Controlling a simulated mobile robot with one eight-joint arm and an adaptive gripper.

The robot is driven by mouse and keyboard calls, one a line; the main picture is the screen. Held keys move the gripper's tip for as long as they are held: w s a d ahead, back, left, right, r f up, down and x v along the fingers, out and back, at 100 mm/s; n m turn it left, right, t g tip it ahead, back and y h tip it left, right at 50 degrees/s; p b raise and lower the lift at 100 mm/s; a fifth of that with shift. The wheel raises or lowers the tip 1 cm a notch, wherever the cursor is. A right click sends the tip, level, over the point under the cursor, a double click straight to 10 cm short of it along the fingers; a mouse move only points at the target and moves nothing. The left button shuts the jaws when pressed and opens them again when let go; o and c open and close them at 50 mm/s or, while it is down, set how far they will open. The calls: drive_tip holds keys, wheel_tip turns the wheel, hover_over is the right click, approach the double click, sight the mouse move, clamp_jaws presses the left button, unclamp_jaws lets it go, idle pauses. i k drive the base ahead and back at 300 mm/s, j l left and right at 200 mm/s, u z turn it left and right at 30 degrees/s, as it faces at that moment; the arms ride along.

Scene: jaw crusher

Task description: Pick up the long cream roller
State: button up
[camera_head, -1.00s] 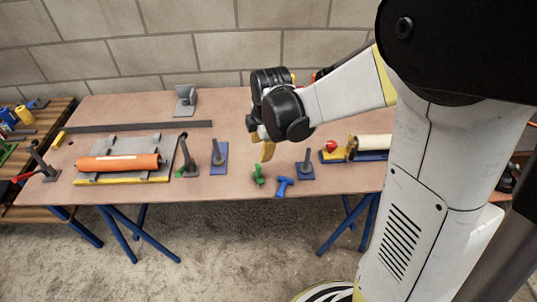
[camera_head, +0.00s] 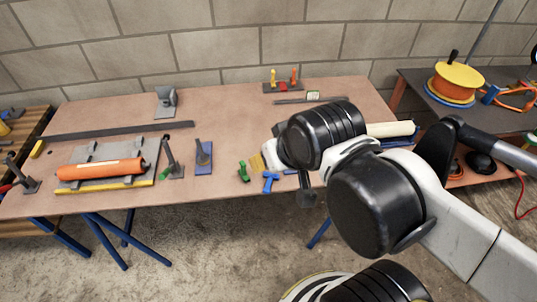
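The long cream roller (camera_head: 391,130) lies at the right end of the table, on a blue base (camera_head: 397,142). Only its right part shows; my arm hides the rest. My gripper (camera_head: 257,163) is at the left end of my wrist, over the front middle of the table. A yellowish finger shows there, pointing left and down. The gripper is left of the roller and apart from it. The wrist hides most of the gripper, so I cannot see whether its fingers are open.
An orange roller (camera_head: 100,169) lies on a grey plate at the left. Green (camera_head: 243,171) and blue (camera_head: 270,182) small parts lie near the front edge. A blue-based post (camera_head: 203,157) stands left of them. A yellow reel (camera_head: 458,78) is on the right-hand bench.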

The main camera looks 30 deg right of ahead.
sight(401, 129)
drive_tip(key=z, duration=1.5)
drive_tip(key=u, duration=2.4)
drive_tip(key=z, duration=2.4)
drive_tip(key=i+l+z, duration=0.15)
drive_tip(key=i+z, duration=0.6)
drive_tip(key=i+l, duration=0.05)
